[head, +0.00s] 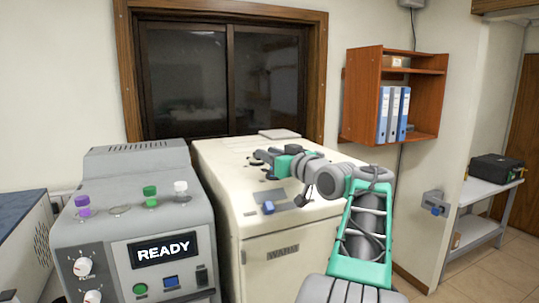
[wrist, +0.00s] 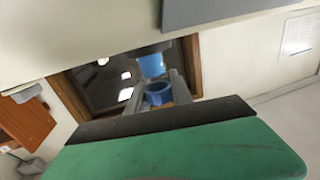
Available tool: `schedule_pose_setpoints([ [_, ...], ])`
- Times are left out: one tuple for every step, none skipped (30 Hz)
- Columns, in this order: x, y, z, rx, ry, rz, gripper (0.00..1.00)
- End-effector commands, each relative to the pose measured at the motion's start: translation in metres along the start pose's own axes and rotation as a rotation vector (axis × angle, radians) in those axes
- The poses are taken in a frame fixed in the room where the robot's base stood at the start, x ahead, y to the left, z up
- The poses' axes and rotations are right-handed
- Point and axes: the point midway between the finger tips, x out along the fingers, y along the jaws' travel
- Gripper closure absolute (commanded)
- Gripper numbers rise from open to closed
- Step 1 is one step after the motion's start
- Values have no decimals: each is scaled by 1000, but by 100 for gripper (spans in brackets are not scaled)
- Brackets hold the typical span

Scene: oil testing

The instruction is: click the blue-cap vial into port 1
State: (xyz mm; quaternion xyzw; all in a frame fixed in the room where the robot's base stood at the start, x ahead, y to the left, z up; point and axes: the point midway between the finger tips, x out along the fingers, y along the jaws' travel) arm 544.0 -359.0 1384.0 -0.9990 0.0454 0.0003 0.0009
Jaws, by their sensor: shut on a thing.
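My gripper (head: 264,157) is over the top of the cream machine (head: 225,175), reaching across from the right. In the wrist view my gripper (wrist: 165,90) is shut on the blue-cap vial (wrist: 158,93), whose blue shows between the fingers. A brighter blue part (wrist: 152,65) shows just beyond it, under a grey edge; whether it belongs to the vial I cannot tell. The vial is not clear in the head view. The grey machine (head: 120,240) with a READY display carries purple, green and white caps and an empty-looking round port (head: 119,210). No port number is readable.
The cream machine has dark round openings on top, partly hidden by my arm, and a flat pad (head: 279,134) at its back. A window (head: 190,80) is behind. A wooden shelf (head: 425,100) with blue binders hangs at right.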

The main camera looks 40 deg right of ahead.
Motion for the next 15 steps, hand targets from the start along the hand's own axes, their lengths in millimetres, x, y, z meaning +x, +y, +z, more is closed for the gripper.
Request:
schedule_pose_setpoints([
  [0,0,3,0,0,0,100],
  [0,0,4,0,0,0,100],
  [0,0,5,0,0,0,100],
  [0,0,6,0,0,0,100],
  [0,0,7,0,0,0,100],
  [0,0,8,0,0,0,100],
  [0,0,8,0,0,0,100],
  [0,0,8,0,0,0,100],
  [0,0,8,0,0,0,100],
  [0,0,8,0,0,0,100],
  [0,0,8,0,0,0,100],
  [0,0,8,0,0,0,100],
  [0,0,8,0,0,0,100],
  [0,0,8,0,0,0,100],
  [0,0,8,0,0,0,100],
])
